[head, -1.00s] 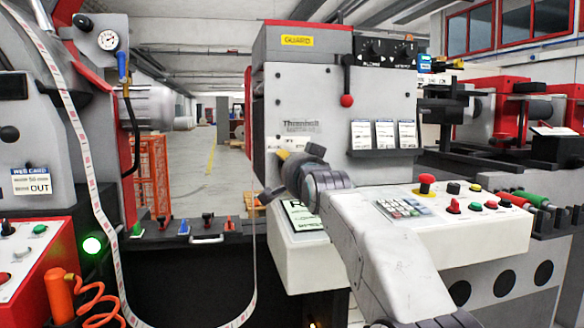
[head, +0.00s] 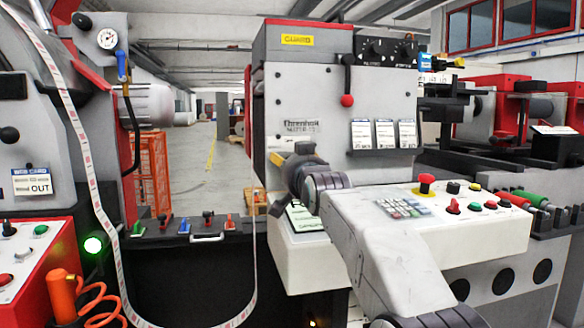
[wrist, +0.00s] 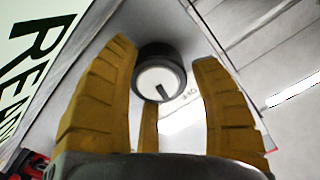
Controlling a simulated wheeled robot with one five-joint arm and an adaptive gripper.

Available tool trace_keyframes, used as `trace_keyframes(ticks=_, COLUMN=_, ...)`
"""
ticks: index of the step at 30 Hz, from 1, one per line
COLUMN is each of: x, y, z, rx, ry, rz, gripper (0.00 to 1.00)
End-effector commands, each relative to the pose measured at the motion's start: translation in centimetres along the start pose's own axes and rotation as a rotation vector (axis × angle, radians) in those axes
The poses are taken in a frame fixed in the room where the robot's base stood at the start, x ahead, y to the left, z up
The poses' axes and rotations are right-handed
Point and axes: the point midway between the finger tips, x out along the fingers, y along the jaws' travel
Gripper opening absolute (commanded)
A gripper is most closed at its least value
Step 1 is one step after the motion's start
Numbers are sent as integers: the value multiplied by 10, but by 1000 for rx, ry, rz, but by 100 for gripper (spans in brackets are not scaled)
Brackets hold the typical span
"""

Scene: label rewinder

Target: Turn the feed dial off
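In the wrist view a round dial (wrist: 160,77) with a black rim, a pale face and a dark pointer mark sits on a light panel. Small lettering beside it is too blurred to read surely. My gripper (wrist: 164,56) is open, with its yellow fingers spread on either side of the dial. I see no clear contact. In the head view my gripper (head: 278,159) is by the lower left of the grey machine housing (head: 310,105). This dial is hidden there behind my gripper and arm.
Two black knobs (head: 391,50) sit on top of the housing, right of a red-tipped lever (head: 347,100). A white console (head: 470,235) with a keypad and several buttons stands at right.

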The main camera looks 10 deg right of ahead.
Motion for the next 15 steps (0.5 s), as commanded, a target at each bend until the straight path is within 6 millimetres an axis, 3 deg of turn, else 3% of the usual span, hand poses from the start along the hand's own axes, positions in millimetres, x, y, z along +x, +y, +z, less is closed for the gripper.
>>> trace_keyframes(ticks=5, x=0, y=1, z=1, rx=1, ry=-3, rz=2, gripper=74)
trace_keyframes(ticks=15, x=-2, y=1, z=2, rx=1, ry=-5, rz=2, gripper=74)
